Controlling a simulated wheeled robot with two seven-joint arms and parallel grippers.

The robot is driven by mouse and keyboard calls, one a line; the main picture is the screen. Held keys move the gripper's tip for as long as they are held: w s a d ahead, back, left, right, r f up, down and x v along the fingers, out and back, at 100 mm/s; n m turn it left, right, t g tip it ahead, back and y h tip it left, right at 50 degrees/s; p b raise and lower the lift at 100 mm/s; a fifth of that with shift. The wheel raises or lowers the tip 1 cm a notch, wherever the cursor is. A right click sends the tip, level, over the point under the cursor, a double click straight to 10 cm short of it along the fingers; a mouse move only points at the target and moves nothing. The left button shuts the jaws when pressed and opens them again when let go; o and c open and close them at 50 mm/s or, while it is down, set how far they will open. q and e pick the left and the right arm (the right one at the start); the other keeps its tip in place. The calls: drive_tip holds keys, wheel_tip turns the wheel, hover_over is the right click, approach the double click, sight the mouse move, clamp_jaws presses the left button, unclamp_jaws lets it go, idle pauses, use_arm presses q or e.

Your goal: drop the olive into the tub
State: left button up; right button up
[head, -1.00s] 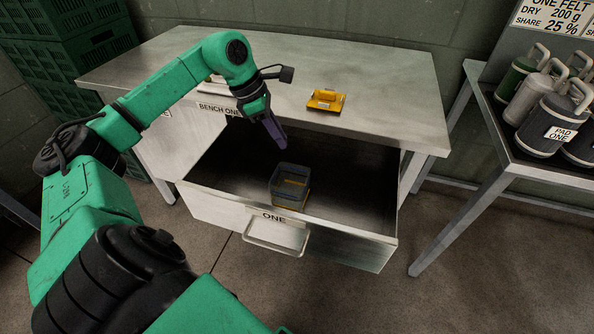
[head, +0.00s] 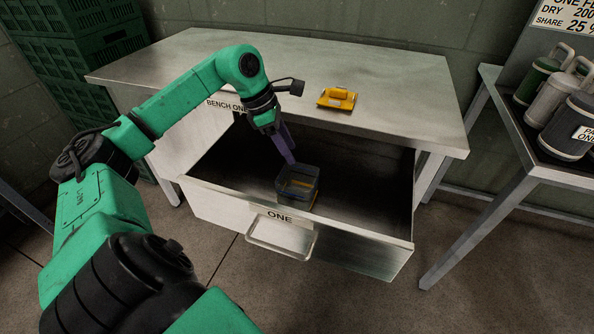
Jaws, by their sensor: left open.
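A small grey see-through tub (head: 298,193) stands in the open drawer, near its front wall. Something yellow shows inside it and low through its wall, too small to name. My left gripper (head: 289,158) has purple fingers pointing down, with tips just above the tub's back left rim. It is open, though the gap between the fingers is hard to see from this side. I see nothing in it. I cannot pick out an olive for certain. A yellow roller-like piece on a yellow tray (head: 337,98) lies on the bench top. My right gripper is out of view.
The drawer labelled ONE (head: 350,242) is pulled out of the steel bench (head: 400,105); its right side is bare. The bench top overhangs the drawer's back. A side table (head: 545,172) at right holds several handled canisters. Green crates (head: 75,50) stand at left.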

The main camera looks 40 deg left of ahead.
use_arm(q)
drive_tip(key=p+v, duration=0.3)
drive_tip(key=v, duration=1.1)
drive_tip(key=shift+r, duration=0.25)
